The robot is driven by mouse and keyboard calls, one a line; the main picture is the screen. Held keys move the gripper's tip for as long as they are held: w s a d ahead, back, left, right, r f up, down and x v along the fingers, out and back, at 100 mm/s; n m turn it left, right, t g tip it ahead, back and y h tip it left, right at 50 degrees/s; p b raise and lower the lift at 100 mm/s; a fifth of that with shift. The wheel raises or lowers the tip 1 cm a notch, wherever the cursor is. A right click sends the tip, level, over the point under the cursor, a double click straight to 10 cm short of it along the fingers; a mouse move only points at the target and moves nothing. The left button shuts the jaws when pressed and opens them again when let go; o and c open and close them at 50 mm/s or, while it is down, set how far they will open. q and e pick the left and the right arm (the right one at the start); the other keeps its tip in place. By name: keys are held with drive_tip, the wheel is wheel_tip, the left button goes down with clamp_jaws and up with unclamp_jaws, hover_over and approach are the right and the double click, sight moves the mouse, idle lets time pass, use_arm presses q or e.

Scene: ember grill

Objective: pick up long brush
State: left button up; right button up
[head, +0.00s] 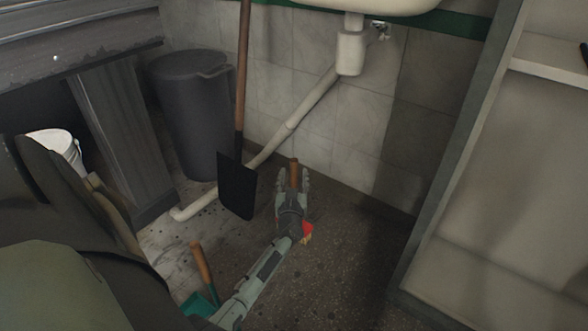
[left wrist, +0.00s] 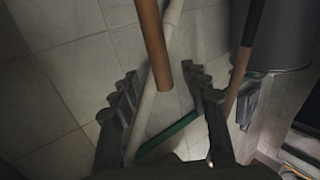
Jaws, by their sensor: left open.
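A brown wooden handle shows between the fingers of my left gripper (head: 292,182) in the head view; its top end (head: 294,166) sticks out past them. A red and yellowish piece (head: 306,231) shows beside my wrist, perhaps the head of the long brush; the part between is hidden by my gripper. In the left wrist view, which looks upside down, the handle (left wrist: 155,45) comes from the top and ends between the open fingers (left wrist: 165,90). There is a visible gap on both sides, and contact cannot be seen. My right gripper is not in view.
A black-bladed shovel (head: 237,186) leans on the wall just left of my gripper. A dark bin (head: 192,115), a pale pipe (head: 290,125) and a sink (head: 360,5) stand behind. A teal tool with a wooden handle (head: 202,265) lies near my forearm. Floor to the right is clear.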

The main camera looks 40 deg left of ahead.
sight(294, 171)
use_arm(q)
drive_tip(key=b+x, duration=0.1)
drive_tip(key=x, duration=0.1)
drive_tip(key=b+x, duration=0.1)
drive_tip(key=x, duration=0.1)
drive_tip(key=shift+s+f, duration=0.1)
drive_tip(key=shift+f, duration=0.1)
drive_tip(key=shift+w+a+r, duration=0.1)
drive_tip(key=shift+w+a, duration=0.15)
drive_tip(key=shift+c, duration=0.2)
drive_tip(key=shift+r, duration=0.1)
clamp_jaws()
